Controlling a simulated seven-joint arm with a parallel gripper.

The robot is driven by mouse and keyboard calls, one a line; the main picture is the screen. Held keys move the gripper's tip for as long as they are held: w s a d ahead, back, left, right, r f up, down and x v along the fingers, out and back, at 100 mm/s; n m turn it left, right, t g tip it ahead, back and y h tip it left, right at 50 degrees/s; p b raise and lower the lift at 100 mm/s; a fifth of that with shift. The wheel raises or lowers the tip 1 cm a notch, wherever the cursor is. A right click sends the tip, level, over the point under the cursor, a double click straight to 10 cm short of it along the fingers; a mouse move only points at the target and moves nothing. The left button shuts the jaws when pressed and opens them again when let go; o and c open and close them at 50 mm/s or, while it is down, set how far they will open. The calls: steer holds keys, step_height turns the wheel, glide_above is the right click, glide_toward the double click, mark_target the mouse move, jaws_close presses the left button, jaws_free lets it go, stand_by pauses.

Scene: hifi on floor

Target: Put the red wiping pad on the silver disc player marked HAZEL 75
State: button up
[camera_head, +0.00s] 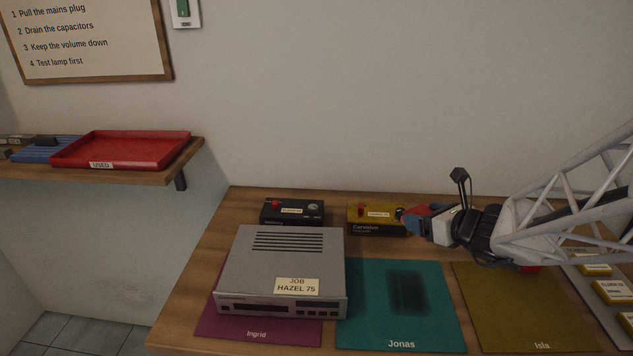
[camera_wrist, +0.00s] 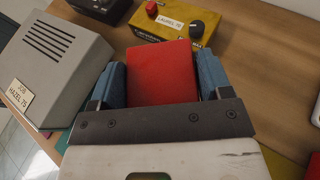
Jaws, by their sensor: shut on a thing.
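The silver disc player (camera_head: 236,270) carries a label reading JOB HAZEL 75. It sits on the plum mat marked Ingrid, its top bare apart from the label and vent slots. It also shows at the left of the wrist view (camera_wrist: 48,62). My gripper (camera_head: 408,218) is shut on the red wiping pad (camera_wrist: 162,72), which lies between its two blue fingers. It is to the right of the player, in front of the yellow unit. In the head view the pad is mostly hidden by the gripper.
A yellow unit (camera_head: 361,222) and a black unit (camera_head: 272,216) stand behind the player. The teal Jonas mat (camera_head: 445,310) has only a dark patch; the olive Isla mat (camera_head: 510,310) is to its right. Another red thing (camera_head: 531,268) shows beneath my arm. A red USED tray (camera_head: 120,150) is on the left shelf.

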steer(key=s+a+r+n+g+y, duration=0.1)
steer(key=s+a+n+g+y, duration=0.3)
steer(key=s+a, duration=1.6)
steer(key=shift+s+a+n+g+y, duration=0.25)
steer(key=shift+a+n+g+y, duration=0.05)
steer(key=shift+a+n+g, duration=0.9)
steer(key=shift+d+r, duration=0.1)
steer(key=shift+d, duration=0.05)
glide_above(286, 256)
steer(key=shift+f+t, duration=0.3)
steer(key=shift+f, duration=0.45)
steer(key=shift+f, duration=1.75)
steer(key=shift+f, duration=0.2)
